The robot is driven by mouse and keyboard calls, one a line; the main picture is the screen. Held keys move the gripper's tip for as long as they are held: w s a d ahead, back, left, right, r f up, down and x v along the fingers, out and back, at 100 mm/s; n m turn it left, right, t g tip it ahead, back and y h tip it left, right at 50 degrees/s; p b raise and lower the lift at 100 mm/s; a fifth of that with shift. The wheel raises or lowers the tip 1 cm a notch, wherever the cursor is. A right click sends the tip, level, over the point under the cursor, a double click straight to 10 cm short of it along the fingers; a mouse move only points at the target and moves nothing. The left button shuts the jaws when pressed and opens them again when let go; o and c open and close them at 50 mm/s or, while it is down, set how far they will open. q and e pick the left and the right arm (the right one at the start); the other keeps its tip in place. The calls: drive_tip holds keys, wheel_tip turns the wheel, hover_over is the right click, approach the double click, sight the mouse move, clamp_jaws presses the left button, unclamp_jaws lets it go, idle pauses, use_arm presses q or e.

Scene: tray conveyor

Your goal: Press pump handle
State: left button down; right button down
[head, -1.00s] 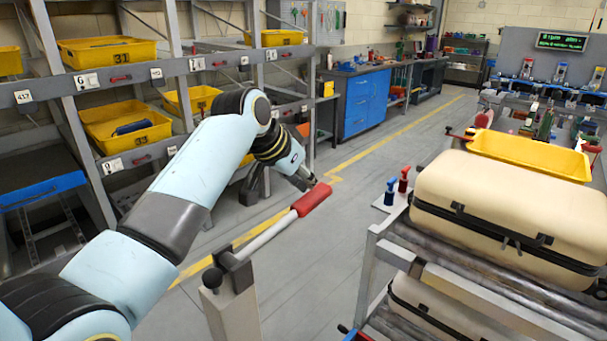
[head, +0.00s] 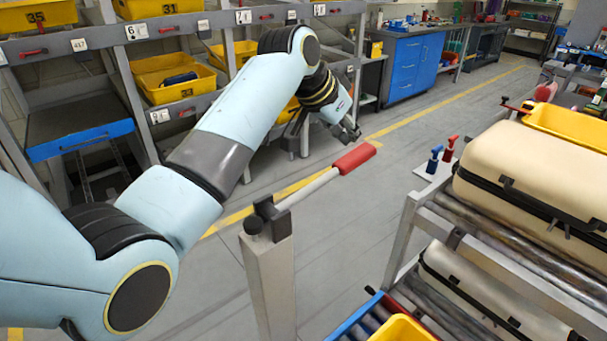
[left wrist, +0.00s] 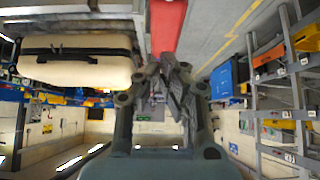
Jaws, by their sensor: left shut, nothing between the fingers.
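The pump handle is a grey lever with a red grip (head: 355,158), slanting up to the right from a grey post (head: 268,270). My left gripper (head: 352,134) is just above and behind the grip's outer end in the head view. A small gap shows between them there. In the left wrist view the red grip (left wrist: 166,25) is at the top middle, beyond my shut, empty fingers (left wrist: 174,88). I cannot tell from that view whether they touch. My right gripper is in neither view.
Shelving with yellow bins (head: 172,82) stands behind my left arm. At right, a roller conveyor carries a cream suitcase (head: 535,165). Blue (head: 434,158) and red (head: 449,148) dispenser-like items stand beside it. The floor between handle and conveyor is clear.

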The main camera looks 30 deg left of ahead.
use_arm(q)
drive_tip(key=shift+r, duration=0.1)
idle(0.6)
drive_tip(key=s+a+r+t+h+b, duration=0.1)
drive_tip(key=s+a+r+t, duration=0.1)
drive_tip(key=s+r, duration=0.3)
drive_tip(key=shift+s+a+r+b, duration=0.3)
drive_tip(key=shift+s+r, duration=0.1)
drive_tip(key=shift+r, duration=0.45)
drive_tip(key=p, duration=0.2)
hover_over(365, 149)
drive_tip(key=s+a, duration=0.1)
drive_tip(key=s, duration=0.3)
drive_tip(key=f, duration=0.6)
drive_tip(key=shift+w+a, duration=0.2)
wheel_tip(365, 149, down, 3)
drive_tip(key=shift+r, duration=0.2)
drive_tip(key=shift+w+f, duration=0.1)
drive_tip(key=shift+f, duration=0.65)
